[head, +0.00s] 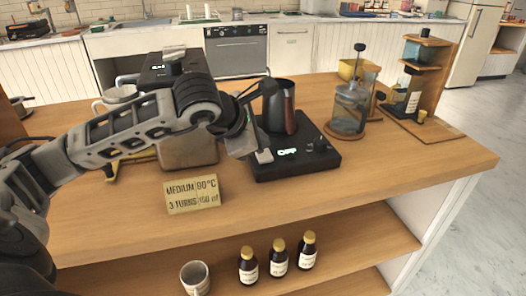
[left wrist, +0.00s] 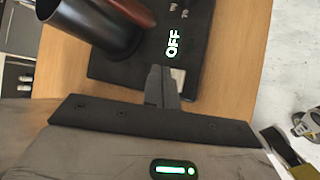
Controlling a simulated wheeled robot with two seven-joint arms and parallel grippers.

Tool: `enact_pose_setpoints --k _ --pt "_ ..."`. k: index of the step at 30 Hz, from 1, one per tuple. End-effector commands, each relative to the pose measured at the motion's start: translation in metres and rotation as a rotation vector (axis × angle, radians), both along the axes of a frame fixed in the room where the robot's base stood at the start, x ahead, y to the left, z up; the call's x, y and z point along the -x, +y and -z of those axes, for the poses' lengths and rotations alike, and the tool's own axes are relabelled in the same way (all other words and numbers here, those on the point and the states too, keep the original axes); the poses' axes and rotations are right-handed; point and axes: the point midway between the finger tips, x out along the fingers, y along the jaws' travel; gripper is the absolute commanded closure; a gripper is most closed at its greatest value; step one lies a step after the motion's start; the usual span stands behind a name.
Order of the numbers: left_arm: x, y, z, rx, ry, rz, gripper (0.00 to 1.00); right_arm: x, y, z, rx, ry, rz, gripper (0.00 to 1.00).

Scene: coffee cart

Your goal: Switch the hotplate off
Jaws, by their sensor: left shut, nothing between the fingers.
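The black hotplate (head: 318,161) lies on the wooden counter, and its lit display reads OFF in the left wrist view (left wrist: 173,43). A dark kettle with a brown handle (head: 289,108) stands on it; the kettle also shows in the left wrist view (left wrist: 92,22). My left gripper (head: 263,156) is shut and empty, its fingertips at the hotplate's front left, close to the display. In the left wrist view the shut fingers (left wrist: 160,84) overlap the hotplate's edge; whether they touch it I cannot tell. My right gripper is not in view.
A sign (head: 193,194) reading MEDIUM 90°C stands at the counter's front. A glass press (head: 349,108) and a wooden stand (head: 430,125) are to the right. A boxy machine (head: 170,68) is behind my left arm. Bottles (head: 278,258) and a mug (head: 195,278) stand on the shelf below.

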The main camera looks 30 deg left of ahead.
Motion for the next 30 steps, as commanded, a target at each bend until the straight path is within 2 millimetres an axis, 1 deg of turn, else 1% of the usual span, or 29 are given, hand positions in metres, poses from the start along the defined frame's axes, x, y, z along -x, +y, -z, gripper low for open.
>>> enact_pose_setpoints --k 4,7,21,24,30 --pt "0.0 0.0 -0.003 0.001 -0.001 0.001 1.0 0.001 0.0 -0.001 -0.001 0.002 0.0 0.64" --pt "0.0 0.0 -0.01 0.0 -0.001 0.0 1.0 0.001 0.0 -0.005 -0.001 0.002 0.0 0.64" --pt "0.0 0.0 -0.057 0.001 -0.002 0.001 1.0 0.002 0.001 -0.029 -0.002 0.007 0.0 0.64" --pt "0.0 0.0 -0.061 0.0 -0.001 0.0 1.0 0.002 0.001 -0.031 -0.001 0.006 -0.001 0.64" --pt "0.0 0.0 -0.06 0.001 -0.001 0.001 1.0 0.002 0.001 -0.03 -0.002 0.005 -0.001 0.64"
